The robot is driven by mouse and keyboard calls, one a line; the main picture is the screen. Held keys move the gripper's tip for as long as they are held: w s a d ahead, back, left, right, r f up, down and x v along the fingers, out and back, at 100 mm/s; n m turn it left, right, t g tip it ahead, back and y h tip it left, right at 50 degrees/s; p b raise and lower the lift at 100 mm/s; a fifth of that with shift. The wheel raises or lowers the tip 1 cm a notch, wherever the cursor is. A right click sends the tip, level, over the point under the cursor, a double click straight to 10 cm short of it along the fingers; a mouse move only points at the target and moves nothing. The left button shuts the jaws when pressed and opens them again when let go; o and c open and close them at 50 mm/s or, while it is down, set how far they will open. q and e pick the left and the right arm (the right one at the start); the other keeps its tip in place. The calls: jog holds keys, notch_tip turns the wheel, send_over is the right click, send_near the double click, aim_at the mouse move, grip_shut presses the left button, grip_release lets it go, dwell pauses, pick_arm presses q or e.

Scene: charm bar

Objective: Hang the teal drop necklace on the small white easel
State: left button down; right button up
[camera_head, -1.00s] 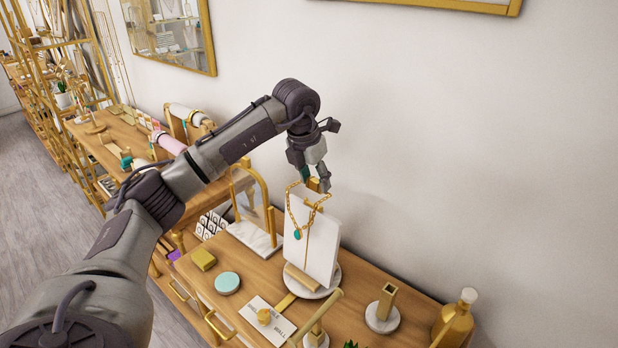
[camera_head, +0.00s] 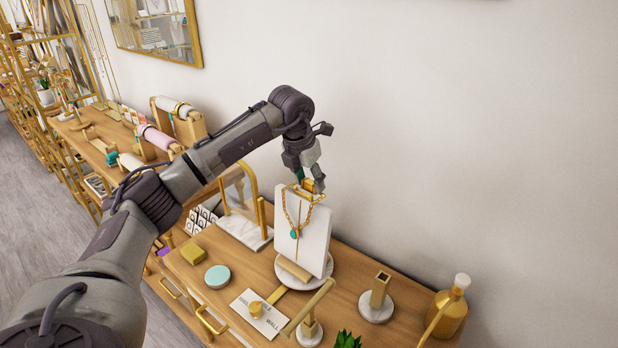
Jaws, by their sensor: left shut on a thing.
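The teal drop necklace (camera_head: 295,233) has a gold chain and a teal pendant. Its chain loops up to my left gripper (camera_head: 308,186), and the pendant lies in front of the white panel. The small white easel (camera_head: 314,240) stands on a round white base, with a gold ledge at its foot and gold at its top. My left gripper is shut on the necklace at the easel's top edge. I cannot tell whether the chain rests on the easel's top. My right gripper is not in view.
A gold-framed mirror (camera_head: 236,192) stands left of the easel. A gold post on a round base (camera_head: 377,308) and a gold bottle (camera_head: 450,306) stand to the right.

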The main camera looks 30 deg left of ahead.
pick_arm(q)
jog(key=shift+f, duration=0.1)
jog(key=c, duration=0.9)
grip_release()
jog(key=o, duration=0.5)
jog(key=c, duration=0.3)
